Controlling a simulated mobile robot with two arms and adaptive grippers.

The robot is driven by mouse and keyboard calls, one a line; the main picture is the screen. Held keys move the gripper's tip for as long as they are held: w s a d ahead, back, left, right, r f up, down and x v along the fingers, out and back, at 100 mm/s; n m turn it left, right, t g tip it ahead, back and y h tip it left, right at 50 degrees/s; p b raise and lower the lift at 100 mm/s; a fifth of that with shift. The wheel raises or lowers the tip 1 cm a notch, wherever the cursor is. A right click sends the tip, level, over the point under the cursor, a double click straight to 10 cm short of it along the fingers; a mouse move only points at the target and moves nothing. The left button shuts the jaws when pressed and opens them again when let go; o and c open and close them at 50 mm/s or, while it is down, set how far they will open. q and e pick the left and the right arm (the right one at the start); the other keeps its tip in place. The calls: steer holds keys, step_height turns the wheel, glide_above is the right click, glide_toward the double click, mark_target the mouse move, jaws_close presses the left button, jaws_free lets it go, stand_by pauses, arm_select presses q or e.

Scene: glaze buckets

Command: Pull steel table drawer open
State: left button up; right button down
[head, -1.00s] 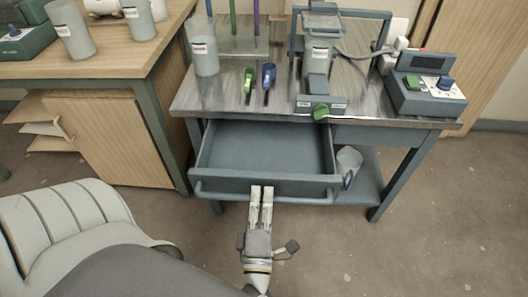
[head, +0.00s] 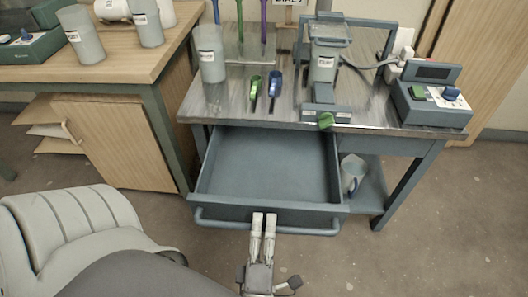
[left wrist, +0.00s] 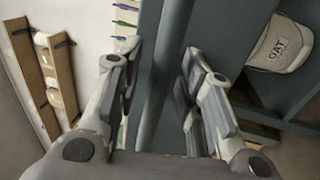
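The steel table (head: 358,105) has a blue-grey drawer (head: 265,165) pulled well out, and its inside looks empty. A bar handle (head: 225,226) runs along the drawer's front. My left gripper (head: 263,224) reaches the middle of this bar, with its fingers close together over it. My right gripper is not in view.
A labelled bucket (head: 352,172) sits on the lower shelf right of the drawer; it also shows in the left wrist view (left wrist: 282,46). The tabletop holds a cup (head: 211,55), green and blue tools and a control box (head: 430,95). A wooden bench (head: 105,65) stands left.

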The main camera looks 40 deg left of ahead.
arm_select(q)
steer(key=v, duration=0.7)
steer(key=shift+s, duration=0.2)
steer(key=shift+d, duration=0.15)
stand_by(0.5)
